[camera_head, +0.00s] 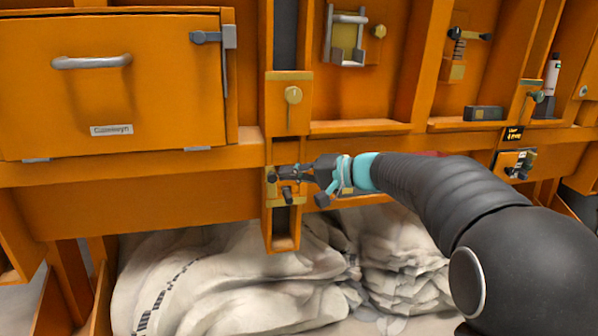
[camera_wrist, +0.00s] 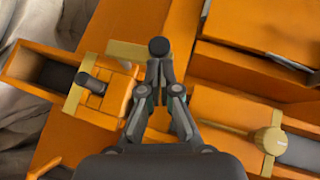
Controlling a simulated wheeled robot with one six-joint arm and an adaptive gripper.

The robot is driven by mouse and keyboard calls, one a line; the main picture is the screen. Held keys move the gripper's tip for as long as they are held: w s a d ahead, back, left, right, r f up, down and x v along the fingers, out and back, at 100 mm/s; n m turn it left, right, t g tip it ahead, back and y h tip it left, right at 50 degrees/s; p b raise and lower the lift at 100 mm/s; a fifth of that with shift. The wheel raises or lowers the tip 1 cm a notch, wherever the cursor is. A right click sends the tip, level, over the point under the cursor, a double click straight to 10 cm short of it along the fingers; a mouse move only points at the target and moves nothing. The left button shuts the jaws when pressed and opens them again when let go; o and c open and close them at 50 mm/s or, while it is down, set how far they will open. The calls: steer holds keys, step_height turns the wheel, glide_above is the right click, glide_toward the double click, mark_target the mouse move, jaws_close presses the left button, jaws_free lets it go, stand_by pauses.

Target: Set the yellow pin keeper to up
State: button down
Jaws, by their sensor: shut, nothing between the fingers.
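The yellow pin keeper (camera_head: 293,95) is a round pale-yellow knob with a narrow arm pointing down, on an orange block in the head view. In the wrist view the keeper (camera_wrist: 270,140) is at the lower right, its arm pointing left, toward the pin plate. My gripper (camera_head: 292,172) is below the keeper in the head view, apart from it, in front of the lower pin plate. In the wrist view my gripper (camera_wrist: 158,72) has its fingers together and holds nothing. A dark round knob (camera_wrist: 158,46) shows at the fingertips; whether they touch it is unclear.
A dark pin (camera_wrist: 92,82) sticks out of the lower plate beside my gripper. An orange drawer front (camera_head: 110,90) with a grey handle is at left. Crumpled pale cloth (camera_head: 220,280) lies below.

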steer(key=shift+a, duration=0.1)
steer(key=shift+s+a+h+b, duration=0.3)
steer(key=shift+a+b, duration=0.1)
steer(key=shift+a, duration=0.15)
steer(key=shift+w+d, duration=0.1)
